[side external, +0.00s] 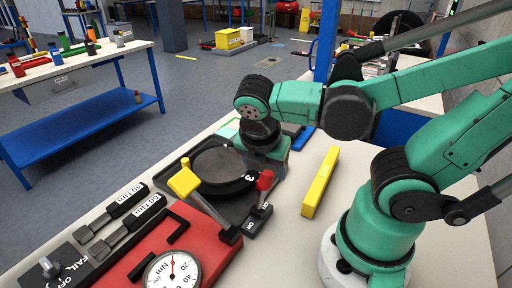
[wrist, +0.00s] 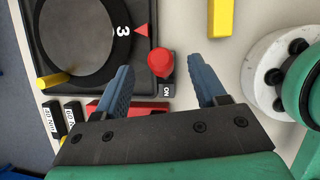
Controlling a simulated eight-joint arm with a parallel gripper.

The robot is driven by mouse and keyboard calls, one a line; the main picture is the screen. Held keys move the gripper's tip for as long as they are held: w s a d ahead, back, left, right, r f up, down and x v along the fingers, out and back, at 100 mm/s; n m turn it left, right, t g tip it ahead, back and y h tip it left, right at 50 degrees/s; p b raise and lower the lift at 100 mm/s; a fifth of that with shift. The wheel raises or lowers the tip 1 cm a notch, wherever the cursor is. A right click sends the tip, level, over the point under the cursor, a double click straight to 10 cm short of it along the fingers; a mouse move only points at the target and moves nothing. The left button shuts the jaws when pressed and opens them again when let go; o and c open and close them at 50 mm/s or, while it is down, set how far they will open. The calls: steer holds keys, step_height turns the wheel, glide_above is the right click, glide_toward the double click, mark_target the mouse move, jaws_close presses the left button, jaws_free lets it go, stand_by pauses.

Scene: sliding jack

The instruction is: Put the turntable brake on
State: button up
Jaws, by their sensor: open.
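The turntable is a dark round disc (side external: 219,170) marked 3 on a black square base; it also shows at the upper left of the wrist view (wrist: 80,30). Beside it stands a small lever with a red knob (side external: 265,180) on a black block labelled ON, apparently the brake. In the wrist view the red knob (wrist: 160,62) appears between my two blue fingers, with the ON label just below it. My gripper (wrist: 162,76) is open and holds nothing.
A yellow bar (side external: 320,182) lies right of the lever. Two labelled black-handled tools (side external: 122,204) lie at left. White bench top is clear around the yellow bar.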

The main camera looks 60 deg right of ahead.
mark_target(267, 172)
steer(key=shift+x, duration=1.75)
jaws_close()
steer(key=shift+s, duration=0.1)
